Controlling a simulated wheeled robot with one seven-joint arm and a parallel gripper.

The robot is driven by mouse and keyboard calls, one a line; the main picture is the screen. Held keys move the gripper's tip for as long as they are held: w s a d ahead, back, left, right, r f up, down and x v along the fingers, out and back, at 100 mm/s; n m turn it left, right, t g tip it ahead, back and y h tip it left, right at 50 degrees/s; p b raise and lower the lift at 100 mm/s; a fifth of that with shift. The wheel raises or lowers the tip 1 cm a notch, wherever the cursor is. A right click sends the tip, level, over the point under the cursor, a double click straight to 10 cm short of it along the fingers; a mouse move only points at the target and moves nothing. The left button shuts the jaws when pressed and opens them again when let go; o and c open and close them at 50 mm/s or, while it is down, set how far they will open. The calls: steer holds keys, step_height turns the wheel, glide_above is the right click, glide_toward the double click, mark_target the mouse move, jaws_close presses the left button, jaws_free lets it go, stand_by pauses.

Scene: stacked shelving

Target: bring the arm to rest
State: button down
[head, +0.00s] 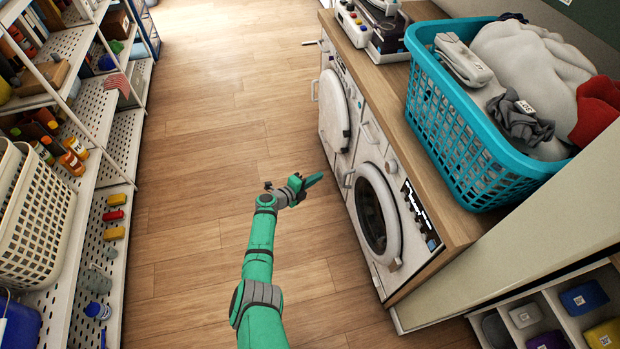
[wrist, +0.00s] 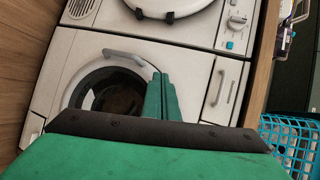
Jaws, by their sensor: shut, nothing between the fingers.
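My gripper (head: 313,180) is at the end of my green arm, held out over the wooden floor in the middle of the head view. It is shut and empty. In the wrist view its two green fingers (wrist: 163,98) lie together in front of a white washing machine. In the head view, the gripper is left of the near washing machine (head: 378,215), which has a round dark door. I cannot tell the exact gap between the fingertips and the machines.
A teal laundry basket (head: 447,125) with clothes stands on the wooden counter (head: 377,80) at right. A second white machine (head: 336,103) is farther back. Perforated shelves (head: 92,190) with bottles and a cream basket (head: 38,215) line the left. The floor (head: 195,150) between is clear.

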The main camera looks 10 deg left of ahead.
steer(key=shift+s+a+r, duration=0.2)
steer(key=shift+s+a, duration=0.05)
steer(key=shift+a, duration=0.35)
steer(key=shift+s+a+r, duration=0.15)
steer(key=shift+s+a, duration=0.05)
steer(key=shift+a, duration=0.35)
